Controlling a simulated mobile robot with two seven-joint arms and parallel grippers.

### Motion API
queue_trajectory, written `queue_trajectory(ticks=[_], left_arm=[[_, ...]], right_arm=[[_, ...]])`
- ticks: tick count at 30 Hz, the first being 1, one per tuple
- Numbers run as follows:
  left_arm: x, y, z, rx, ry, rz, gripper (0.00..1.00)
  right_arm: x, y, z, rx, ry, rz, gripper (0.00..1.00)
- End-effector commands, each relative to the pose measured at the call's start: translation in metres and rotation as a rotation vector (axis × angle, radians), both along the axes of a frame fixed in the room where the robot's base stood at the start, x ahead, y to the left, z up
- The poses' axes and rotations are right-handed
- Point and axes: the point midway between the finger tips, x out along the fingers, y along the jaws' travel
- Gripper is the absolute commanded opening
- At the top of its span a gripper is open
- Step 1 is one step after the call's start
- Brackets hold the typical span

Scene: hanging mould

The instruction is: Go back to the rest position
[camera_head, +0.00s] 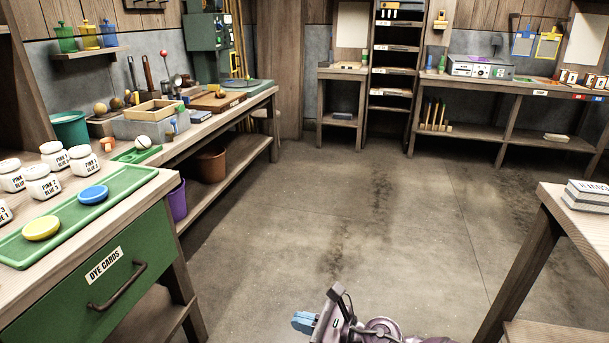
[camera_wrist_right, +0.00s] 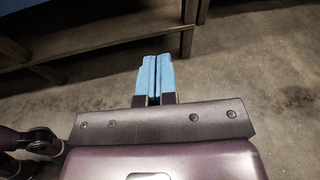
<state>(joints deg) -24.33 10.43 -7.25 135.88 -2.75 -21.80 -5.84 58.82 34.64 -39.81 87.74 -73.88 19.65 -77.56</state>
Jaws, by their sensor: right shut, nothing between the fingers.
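My right gripper (camera_head: 304,322) shows at the bottom middle of the head view, with blue fingertips pointing left, over the bare concrete floor. In the right wrist view its two blue fingers (camera_wrist_right: 155,80) lie side by side with only a thin dark line between them. They are shut and hold nothing. My left gripper is in neither view.
A bench with a green drawer (camera_head: 90,285), white jars and a green tray (camera_head: 140,181) stands at left. A wooden table (camera_head: 560,205) stands at right. Shelves and a long bench (camera_head: 480,84) line the back. The floor (camera_head: 340,210) between is clear.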

Motion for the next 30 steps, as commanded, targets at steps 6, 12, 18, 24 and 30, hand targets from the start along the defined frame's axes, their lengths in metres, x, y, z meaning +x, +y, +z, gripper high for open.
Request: queue_trajectory(ticks=[6,12,18,24,30], left_arm=[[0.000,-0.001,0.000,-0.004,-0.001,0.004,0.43],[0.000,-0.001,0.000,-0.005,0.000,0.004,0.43],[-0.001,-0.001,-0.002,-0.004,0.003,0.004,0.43],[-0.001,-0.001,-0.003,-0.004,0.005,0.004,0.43],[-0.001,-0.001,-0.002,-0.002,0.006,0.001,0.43]], right_arm=[[-0.033,-0.019,-0.015,0.162,0.216,-0.113,0.00],[-0.068,-0.050,-0.027,0.363,0.479,-0.267,0.00],[-0.114,-0.095,-0.039,0.622,0.804,-0.473,0.00],[-0.162,-0.145,-0.048,0.882,1.106,-0.687,0.00],[-0.216,-0.193,-0.054,1.146,1.378,-0.906,0.00]])
